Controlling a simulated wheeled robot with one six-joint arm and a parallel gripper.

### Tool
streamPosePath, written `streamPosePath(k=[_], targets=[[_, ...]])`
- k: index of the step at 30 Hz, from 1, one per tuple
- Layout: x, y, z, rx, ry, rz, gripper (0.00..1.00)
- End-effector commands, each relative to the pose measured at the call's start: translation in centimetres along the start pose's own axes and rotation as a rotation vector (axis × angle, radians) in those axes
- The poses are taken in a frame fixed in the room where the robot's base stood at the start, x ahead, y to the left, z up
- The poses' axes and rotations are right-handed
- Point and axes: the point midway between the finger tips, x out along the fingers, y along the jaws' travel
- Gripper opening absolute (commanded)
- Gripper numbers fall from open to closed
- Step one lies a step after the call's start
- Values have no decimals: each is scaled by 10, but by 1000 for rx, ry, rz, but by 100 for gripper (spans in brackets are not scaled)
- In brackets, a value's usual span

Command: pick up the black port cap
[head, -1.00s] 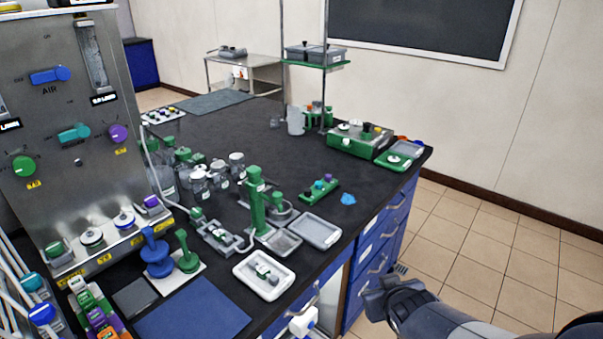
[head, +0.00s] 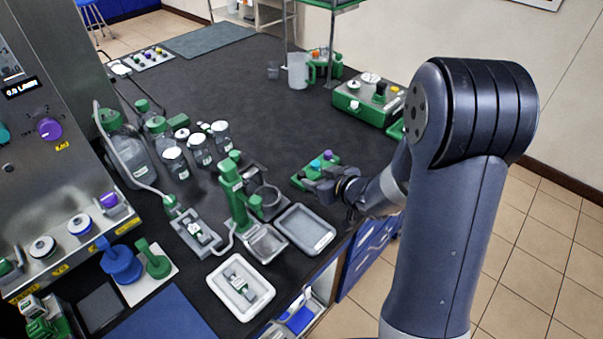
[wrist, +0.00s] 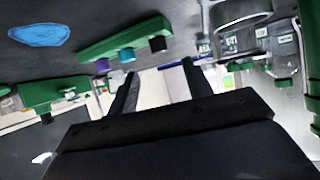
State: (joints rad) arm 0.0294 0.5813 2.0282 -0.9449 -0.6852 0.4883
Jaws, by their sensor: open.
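The green cap rack (head: 300,182) stands on the dark bench near its right edge. In the wrist view the rack (wrist: 100,48) carries a purple cap (wrist: 102,66), a teal cap (wrist: 127,55) and the black port cap (wrist: 158,44) in a row. In the head view the purple (head: 328,154) and teal (head: 315,164) caps show; I cannot make out the black one clearly beside my gripper. My gripper (wrist: 158,82) is open, with nothing between its fingers. In the head view my gripper (head: 328,190) is by the rack's near side, apart from the black cap in the wrist view.
A grey tray (head: 325,248) and a white tray (head: 214,284) lie nearer on the bench. A green stand (head: 236,190) and glass bottles (head: 200,155) are to the left. A blue patch (wrist: 38,33) lies near the rack.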

Motion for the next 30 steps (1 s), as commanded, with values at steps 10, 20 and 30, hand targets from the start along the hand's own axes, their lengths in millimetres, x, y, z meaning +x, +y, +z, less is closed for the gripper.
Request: streamPosePath(k=[10, 20, 30], targets=[[29, -1, 1, 0, -1, -1, 48], [66, -1, 2, 0, -1, 1, 48], [69, 0, 2, 0, 0, 2, 43]])
